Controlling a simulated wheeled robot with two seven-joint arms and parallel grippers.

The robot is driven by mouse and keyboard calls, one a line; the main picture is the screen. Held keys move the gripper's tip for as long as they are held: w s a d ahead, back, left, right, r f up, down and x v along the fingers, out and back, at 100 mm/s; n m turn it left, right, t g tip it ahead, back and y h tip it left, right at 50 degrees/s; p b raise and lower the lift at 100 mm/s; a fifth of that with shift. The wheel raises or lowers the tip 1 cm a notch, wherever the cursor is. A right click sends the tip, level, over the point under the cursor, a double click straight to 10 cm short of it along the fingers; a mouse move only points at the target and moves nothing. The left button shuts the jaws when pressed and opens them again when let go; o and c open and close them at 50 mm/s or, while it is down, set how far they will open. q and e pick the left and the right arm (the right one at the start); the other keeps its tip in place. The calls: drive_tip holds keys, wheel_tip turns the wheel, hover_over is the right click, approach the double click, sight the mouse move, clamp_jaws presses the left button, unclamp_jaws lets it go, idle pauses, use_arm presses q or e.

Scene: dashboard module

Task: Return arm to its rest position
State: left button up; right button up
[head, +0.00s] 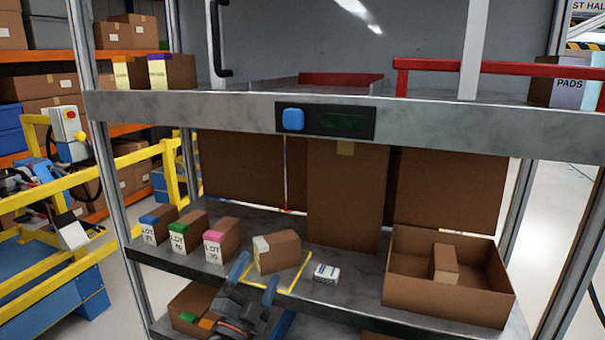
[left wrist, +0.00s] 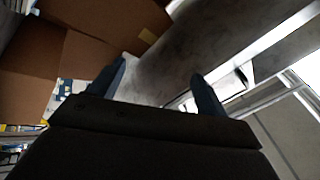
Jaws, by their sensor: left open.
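My left gripper (head: 257,272) is low in the head view, in front of the front edge of the lower shelf. Its two blue fingers are spread and nothing shows between them. The left wrist view also shows the spread fingers (left wrist: 157,78) with an empty gap. In the head view, a tan box with a pale label (head: 276,253) lies in a yellow outline on the shelf just beyond the fingers. My right gripper is not in view.
Boxes with blue (head: 159,225), green (head: 187,232) and pink (head: 221,240) tops stand at the shelf's left. An open carton (head: 446,304) with a small box inside stands at right. The upper beam carries a panel with a blue button (head: 293,119). Yellow rails (head: 140,152) stand left.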

use_arm(q)
drive_tip(key=s+a+f+n+g+y, duration=0.3)
drive_tip(key=f+n, duration=0.1)
drive_tip(key=f, duration=0.3)
drive_tip(key=s+a+f+n+g+y, duration=0.2)
drive_tip(key=s+a+f+n+y, duration=0.15)
drive_tip(key=f, duration=0.35)
drive_tip(key=s+a+f+n+g+y, duration=0.2)
drive_tip(key=a+f+n+g+y, duration=0.15)
drive_tip(key=f, duration=0.45)
drive_tip(key=s+a+f+n+g, duration=0.1)
drive_tip(key=s+f+g, duration=0.25)
drive_tip(key=s, duration=0.35)
drive_tip(key=s+f+n+g+h, duration=0.1)
drive_tip(key=s+f+g, duration=0.2)
drive_tip(key=s+f, duration=0.35)
drive_tip(key=s+a+f+n+g, duration=0.1)
drive_tip(key=s+f+g, duration=0.2)
drive_tip(key=s, duration=0.6)
drive_tip(key=s+d+f+g, duration=0.1)
drive_tip(key=s+d+f, duration=0.1)
drive_tip(key=f, duration=1.6)
drive_tip(key=s+d+f+g, duration=0.1)
drive_tip(key=s+d+f, duration=0.1)
drive_tip(key=f, duration=1.7)
drive_tip(key=shift+s+h, duration=0.3)
drive_tip(key=shift+h, duration=0.1)
